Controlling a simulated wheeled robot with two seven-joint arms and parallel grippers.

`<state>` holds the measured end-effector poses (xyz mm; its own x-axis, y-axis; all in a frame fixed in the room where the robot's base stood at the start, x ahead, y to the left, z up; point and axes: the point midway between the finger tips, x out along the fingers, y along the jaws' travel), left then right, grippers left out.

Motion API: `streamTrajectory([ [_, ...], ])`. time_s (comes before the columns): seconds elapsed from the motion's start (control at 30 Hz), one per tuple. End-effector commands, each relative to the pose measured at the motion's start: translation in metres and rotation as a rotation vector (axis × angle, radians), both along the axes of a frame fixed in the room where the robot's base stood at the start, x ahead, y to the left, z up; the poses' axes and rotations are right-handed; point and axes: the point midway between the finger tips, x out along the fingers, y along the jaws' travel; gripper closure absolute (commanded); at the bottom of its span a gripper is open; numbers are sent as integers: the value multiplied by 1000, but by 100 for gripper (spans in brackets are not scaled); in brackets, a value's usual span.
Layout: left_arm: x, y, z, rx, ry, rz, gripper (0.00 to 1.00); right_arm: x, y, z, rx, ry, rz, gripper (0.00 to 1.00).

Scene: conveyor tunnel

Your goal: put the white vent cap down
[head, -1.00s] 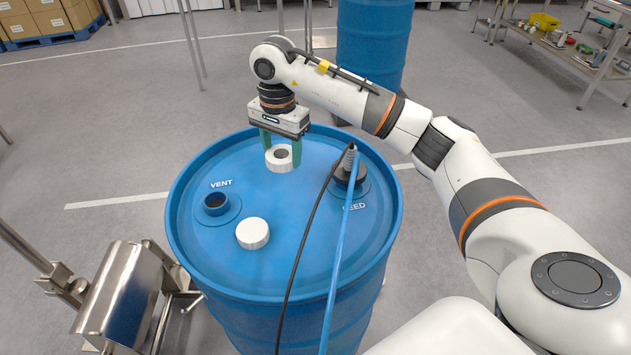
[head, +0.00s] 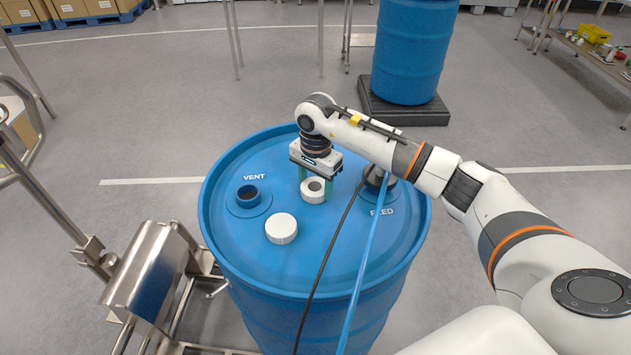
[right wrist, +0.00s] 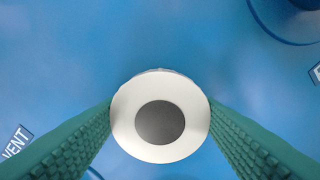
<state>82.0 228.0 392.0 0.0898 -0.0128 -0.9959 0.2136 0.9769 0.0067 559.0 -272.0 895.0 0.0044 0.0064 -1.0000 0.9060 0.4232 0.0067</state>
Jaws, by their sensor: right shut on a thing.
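My right gripper (head: 313,188) is shut on a white vent cap (head: 314,197), a short round piece with a dark round centre. The green fingers grip it from two sides, and it also shows in the right wrist view (right wrist: 124,122). It is over the top of the blue drum (head: 250,273), low and near the middle; I cannot tell whether it touches. The open port marked VENT (head: 248,195) is to its left. A second white cap (head: 281,229), plain on top, lies on the drum at lower left. My left gripper is out of view.
A black cable (head: 326,255) and a blue hose (head: 362,260) cross the drum top from the FEED port (head: 379,180), right of the held cap. A metal stand (head: 150,280) is beside the drum at left. Drum top around the held cap is mostly bare.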

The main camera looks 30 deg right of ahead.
Motion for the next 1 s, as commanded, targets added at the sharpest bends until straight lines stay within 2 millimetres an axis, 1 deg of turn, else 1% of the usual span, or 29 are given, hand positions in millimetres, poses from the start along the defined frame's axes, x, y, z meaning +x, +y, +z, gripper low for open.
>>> streamTrajectory([
  [0.13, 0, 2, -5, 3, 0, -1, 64, 0, 0, -5, 0, 0, 0, 78],
  [0.17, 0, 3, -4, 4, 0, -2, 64, 0, 0, -3, 0, 0, -1, 39],
  [0.2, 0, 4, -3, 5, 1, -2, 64, 0, 0, -3, 0, 0, -1, 32],
  [0.27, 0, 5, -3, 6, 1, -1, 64, 0, 0, -3, 0, 0, -1, 22],
  [0.3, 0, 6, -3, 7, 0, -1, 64, 0, 0, -3, 0, 0, 0, 20],
  [0.57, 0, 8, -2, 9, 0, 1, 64, 0, 0, -2, 0, 0, 0, 20],
  [0.67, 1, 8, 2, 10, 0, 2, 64, 0, 0, 4, 0, -1, 0, 20],
  [0.7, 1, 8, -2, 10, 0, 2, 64, 1, 0, 7, 0, -3, 0, 20],
  [0.77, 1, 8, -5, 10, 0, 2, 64, 1, -1, 16, -1, -5, -1, 20],
  [1.0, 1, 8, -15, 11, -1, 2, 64, 1, -1, 69, -1, -6, -1, 20],
])
